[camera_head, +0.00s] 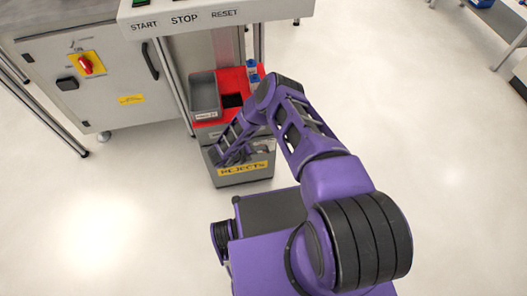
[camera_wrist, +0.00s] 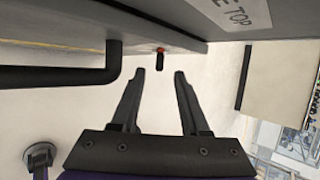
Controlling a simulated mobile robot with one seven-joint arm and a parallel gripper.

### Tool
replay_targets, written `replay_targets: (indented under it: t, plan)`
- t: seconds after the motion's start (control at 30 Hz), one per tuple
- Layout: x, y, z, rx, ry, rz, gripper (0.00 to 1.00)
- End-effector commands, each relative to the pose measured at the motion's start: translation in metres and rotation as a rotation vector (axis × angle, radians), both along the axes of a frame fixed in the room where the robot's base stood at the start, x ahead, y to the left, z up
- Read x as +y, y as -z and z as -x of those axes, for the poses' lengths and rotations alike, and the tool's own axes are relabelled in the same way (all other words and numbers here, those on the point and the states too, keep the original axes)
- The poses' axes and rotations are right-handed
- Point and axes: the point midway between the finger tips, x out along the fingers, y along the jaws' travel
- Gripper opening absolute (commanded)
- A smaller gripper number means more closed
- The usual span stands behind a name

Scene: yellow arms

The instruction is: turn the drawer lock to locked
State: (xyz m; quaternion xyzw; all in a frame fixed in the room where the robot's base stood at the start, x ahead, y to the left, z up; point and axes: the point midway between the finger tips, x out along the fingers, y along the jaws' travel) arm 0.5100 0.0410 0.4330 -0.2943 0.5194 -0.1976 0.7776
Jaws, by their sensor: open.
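In the wrist view a small black lock key (camera_wrist: 160,62) with an orange part at its base stands out from the edge of a grey front (camera_wrist: 110,20), which I take to be the drawer. My gripper (camera_wrist: 160,74) is open and empty. Its two fingertips are apart, with the key just beyond and between them in the picture; I see no contact. In the head view my arm reaches down in front of the red-topped unit (camera_head: 219,124), and the lock cannot be made out there.
A dark bar handle (camera_wrist: 75,76) juts out left of the key, close to my left finger. A grey bin marked REJECTS (camera_head: 243,180) stands below my arm. A cabinet with a red switch (camera_head: 86,64) stands at left. The floor around is clear.

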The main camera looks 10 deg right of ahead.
Motion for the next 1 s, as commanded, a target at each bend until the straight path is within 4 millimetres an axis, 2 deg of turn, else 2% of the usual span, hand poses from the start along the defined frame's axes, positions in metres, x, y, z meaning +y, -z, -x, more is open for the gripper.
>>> replay_targets:
  t: [0.03,0.23,0.67,0.7,0.77,0.93,1.0]
  plan:
    - [-0.007,0.010,-0.004,0.000,0.003,0.000,0.45]
    - [-0.025,0.030,-0.015,0.000,0.001,0.000,0.45]
    - [-0.033,0.037,-0.020,0.001,-0.001,-0.001,0.45]
    - [-0.032,0.037,-0.020,0.001,-0.001,-0.001,0.43]
    - [-0.032,0.037,-0.020,0.001,-0.001,-0.001,0.32]
    - [-0.032,0.037,-0.021,0.001,-0.001,0.000,0.02]
    - [-0.032,0.036,-0.021,0.001,-0.001,0.000,0.00]
